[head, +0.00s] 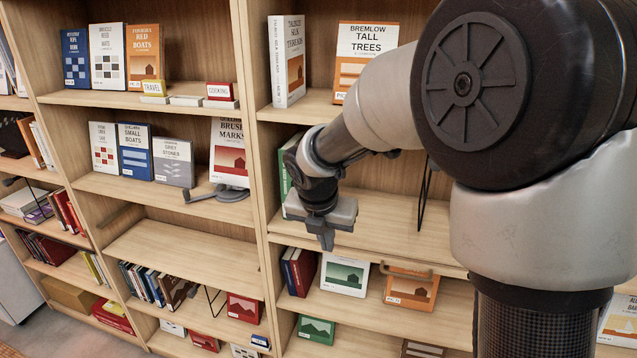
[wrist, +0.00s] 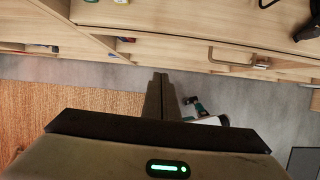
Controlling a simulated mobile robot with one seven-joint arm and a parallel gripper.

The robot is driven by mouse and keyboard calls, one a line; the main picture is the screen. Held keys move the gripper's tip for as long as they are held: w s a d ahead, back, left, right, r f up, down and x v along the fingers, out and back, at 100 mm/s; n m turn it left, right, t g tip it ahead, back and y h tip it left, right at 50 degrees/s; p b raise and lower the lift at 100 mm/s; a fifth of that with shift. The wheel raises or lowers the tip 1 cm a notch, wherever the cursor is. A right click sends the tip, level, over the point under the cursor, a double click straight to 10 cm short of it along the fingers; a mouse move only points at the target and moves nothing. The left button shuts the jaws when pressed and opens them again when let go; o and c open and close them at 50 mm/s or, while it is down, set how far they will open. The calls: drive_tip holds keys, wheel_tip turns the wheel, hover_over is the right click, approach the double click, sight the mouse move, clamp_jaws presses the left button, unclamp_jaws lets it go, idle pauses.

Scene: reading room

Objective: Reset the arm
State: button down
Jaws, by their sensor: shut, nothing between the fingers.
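My gripper (head: 327,238) hangs in front of the right-hand bookcase bay in the head view, pointing down. It is at about the height of the middle shelf (head: 385,222). In the wrist view the two fingers of my gripper (wrist: 160,78) are together with nothing between them. My arm bends in from the right side of the head view and hides part of the upper right shelves.
A green book (head: 284,170) stands just behind my wrist. A black wire bookend (head: 424,195) stands further right on that shelf. Books and a wooden handle (head: 405,269) are below. An orange rug (wrist: 70,110) and grey floor (wrist: 100,72) show in the wrist view.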

drive_tip(key=s+d+r+m, duration=0.7)
drive_tip(key=s+r+m, duration=0.25)
drive_tip(key=m, duration=0.35)
drive_tip(key=s+d+r+m+t+y, duration=0.1)
drive_tip(key=s+d+m, duration=0.2)
drive_tip(key=s+m, duration=1.2)
drive_tip(key=m, duration=0.3)
drive_tip(key=shift+s+d+r+m, duration=0.2)
drive_tip(key=shift+s+r+m, duration=0.05)
drive_tip(key=shift+r+m, duration=0.15)
